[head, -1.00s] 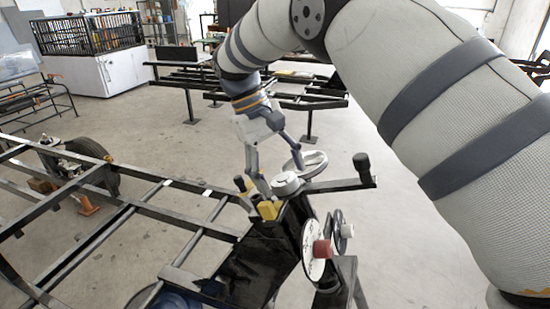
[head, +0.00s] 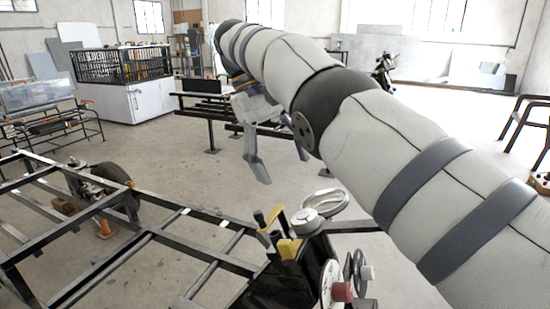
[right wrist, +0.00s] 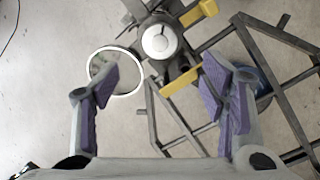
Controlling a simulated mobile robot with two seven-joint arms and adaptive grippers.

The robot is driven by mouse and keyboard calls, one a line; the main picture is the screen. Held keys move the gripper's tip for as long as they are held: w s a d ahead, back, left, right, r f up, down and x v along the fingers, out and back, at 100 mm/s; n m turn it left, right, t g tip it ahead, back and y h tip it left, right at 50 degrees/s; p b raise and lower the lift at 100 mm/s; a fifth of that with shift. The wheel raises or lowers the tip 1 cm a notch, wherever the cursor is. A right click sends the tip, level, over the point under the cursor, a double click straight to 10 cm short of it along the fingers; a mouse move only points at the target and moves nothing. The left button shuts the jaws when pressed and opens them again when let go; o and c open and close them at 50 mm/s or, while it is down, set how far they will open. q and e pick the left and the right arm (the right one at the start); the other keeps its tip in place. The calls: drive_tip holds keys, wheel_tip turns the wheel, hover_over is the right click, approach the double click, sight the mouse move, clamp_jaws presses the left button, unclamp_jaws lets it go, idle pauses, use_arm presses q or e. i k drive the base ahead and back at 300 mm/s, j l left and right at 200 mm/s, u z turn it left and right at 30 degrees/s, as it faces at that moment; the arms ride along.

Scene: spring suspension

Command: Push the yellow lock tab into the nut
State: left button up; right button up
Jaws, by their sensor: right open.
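Two yellow pieces show by the hub assembly in the head view: a block (head: 289,249) in front and a smaller upright one (head: 276,220) behind it. In the right wrist view they are a yellow bar (right wrist: 181,80) and another yellow piece (right wrist: 199,12). I cannot tell which is the lock tab. A round silver cap (head: 305,222), perhaps the nut, sits beside them; in the right wrist view it (right wrist: 160,41) is between the fingers, farther off. My right gripper (head: 284,170) is open and empty, raised above the assembly and touching nothing. My left gripper is out of view.
A silver ring (head: 326,203) stands beside the cap. White dials with a red knob (head: 342,291) are at the front. A black frame (head: 150,235) spreads to the left, with a wheel (head: 105,185) on it.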

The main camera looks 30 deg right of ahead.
sight(288, 250)
drive_tip(key=k, duration=1)
